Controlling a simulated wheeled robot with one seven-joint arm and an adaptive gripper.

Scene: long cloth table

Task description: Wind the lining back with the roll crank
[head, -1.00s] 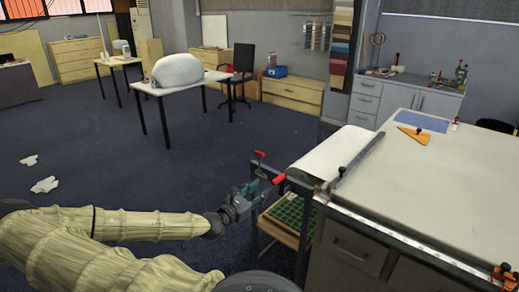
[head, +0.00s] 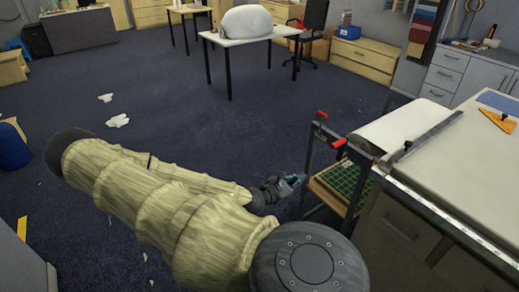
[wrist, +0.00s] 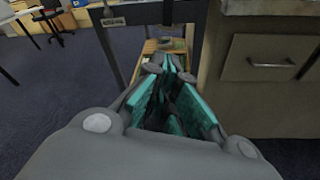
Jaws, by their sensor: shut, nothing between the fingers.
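The white lining (head: 397,126) lies over the stand at the left end of the long table. The roll crank shows as a red grip (head: 337,142) at the stand's near left corner, with a second red piece (head: 322,115) just above and behind it. My gripper (head: 301,179) is shut and empty, below and to the left of the red grip and apart from it. In the wrist view the teal fingers (wrist: 172,68) point at the stand's lower shelf. The crank does not clearly show in the wrist view.
A green-gridded board (head: 341,181) sits on the stand's lower shelf. A metal bar (head: 432,131) crosses the table end beside the lining. Drawers (head: 400,228) are under the table. Open floor (head: 240,130) is left of the stand, with white scraps (head: 117,121).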

